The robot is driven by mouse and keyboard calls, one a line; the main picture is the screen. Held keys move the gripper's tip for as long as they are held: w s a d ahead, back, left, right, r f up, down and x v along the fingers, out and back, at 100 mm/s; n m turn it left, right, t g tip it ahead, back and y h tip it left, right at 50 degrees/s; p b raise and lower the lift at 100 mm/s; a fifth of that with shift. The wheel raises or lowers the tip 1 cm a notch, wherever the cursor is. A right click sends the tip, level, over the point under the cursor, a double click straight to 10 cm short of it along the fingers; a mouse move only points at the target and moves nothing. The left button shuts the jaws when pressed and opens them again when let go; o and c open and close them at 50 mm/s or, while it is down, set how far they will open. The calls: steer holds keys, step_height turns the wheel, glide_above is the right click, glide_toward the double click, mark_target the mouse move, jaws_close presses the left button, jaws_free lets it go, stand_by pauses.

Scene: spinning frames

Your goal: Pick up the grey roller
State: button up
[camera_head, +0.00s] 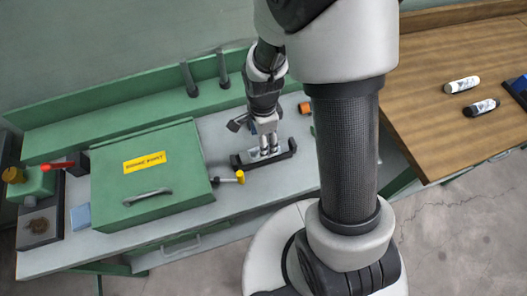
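My gripper (268,146) points down over a black cradle (246,164) with raised ends on the grey bench. Its two pale fingertips are close together, between the cradle's ends. Whether they hold anything is too small to tell. No roller shows clearly in the cradle. Which one is the grey roller is not certain.
A green box (150,178) with a yellow label and a handle stands left of the cradle. A yellow-knobbed part (239,177) sits between them. Two dark upright posts (188,79) (223,69) stand behind. A blue object (518,90) is at the wooden table's right edge.

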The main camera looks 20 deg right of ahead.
step_height(320, 180, down, 7)
steer(key=shift+w+d+r+b, duration=0.1)
steer(key=shift+d+b, duration=0.05)
steer(key=shift+b, duration=0.9)
steer(key=shift+c, duration=0.4)
steer(key=c, duration=1.1)
steer(key=shift+r, duration=0.15)
steer(key=shift+c, duration=0.2)
